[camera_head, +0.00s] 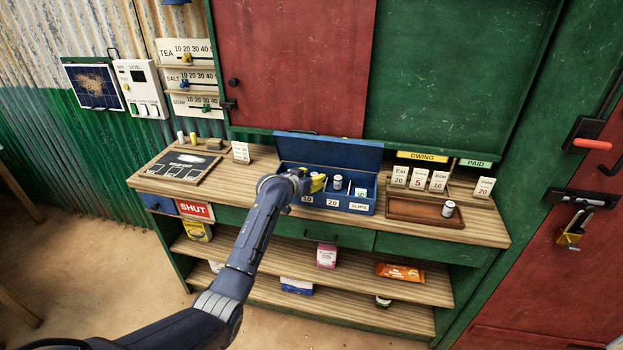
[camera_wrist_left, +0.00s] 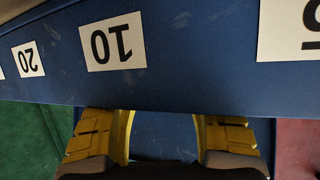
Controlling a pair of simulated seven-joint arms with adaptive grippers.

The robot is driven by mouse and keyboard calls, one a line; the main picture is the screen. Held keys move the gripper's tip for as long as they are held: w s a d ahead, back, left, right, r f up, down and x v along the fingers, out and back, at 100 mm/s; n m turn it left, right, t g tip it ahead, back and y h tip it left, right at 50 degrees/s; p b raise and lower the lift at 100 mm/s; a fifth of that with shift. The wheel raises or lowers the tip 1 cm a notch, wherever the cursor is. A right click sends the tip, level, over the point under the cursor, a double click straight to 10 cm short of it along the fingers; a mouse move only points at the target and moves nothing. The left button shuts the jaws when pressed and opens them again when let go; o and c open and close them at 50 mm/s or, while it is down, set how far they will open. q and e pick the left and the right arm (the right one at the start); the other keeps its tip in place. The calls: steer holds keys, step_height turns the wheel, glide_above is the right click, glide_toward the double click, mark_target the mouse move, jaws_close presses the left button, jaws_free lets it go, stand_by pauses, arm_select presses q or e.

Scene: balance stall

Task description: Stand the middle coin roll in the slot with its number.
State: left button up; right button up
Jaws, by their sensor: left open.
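A blue cash box (camera_head: 376,207) stands open on the counter, with number labels on its front; 10 and 20 are readable. A small white roll with a dark top (camera_head: 337,183) stands inside it. A similar white roll (camera_head: 448,209) stands on a brown tray (camera_head: 425,218) to the right. I cannot tell which is the middle roll. My left gripper (camera_head: 318,183) is at the left part of the box, beside the first roll. In the left wrist view its yellow fingers (camera_wrist_left: 165,138) are apart with no roll between; upside-down labels 20 and 10 (camera_wrist_left: 112,42) show on blue.
The raised box lid (camera_head: 330,151) stands behind my gripper. Number cards (camera_head: 418,179) stand to the right of the box. A dark board (camera_head: 181,166) and small yellowish cylinders (camera_head: 193,138) are at the counter's left. The counter between board and box is mostly clear.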

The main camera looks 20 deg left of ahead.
arm_select(q)
steer(key=shift+r, duration=0.3)
steer(key=r+v, duration=0.1)
steer(key=v, duration=1.1)
steer(key=s+d+f+g+y, duration=0.1)
steer(key=s+f+g, duration=0.1)
steer(key=s+f, duration=1.1)
steer(key=s+d+f+g, duration=0.1)
steer(key=s+f, duration=0.5)
steer(key=f, duration=1.6)
steer(key=s+d+f+g+y, duration=0.1)
steer(key=s+f+g, duration=0.1)
steer(key=s+f, duration=1.1)
steer(key=s+f+g, duration=0.2)
steer(key=s+f, duration=0.6)
steer(key=s, duration=0.4)
steer(key=s+a+f+g, duration=0.1)
steer(key=s+f+g, duration=0.1)
steer(key=s+f, duration=0.5)
steer(key=s+f+m+g+y, duration=0.1)
steer(key=s+f, duration=0.7)
steer(key=s, duration=1.1)
steer(key=shift+a+f+g, duration=0.35)
steer(key=shift+f+g, duration=0.05)
steer(key=shift+g, duration=0.5)
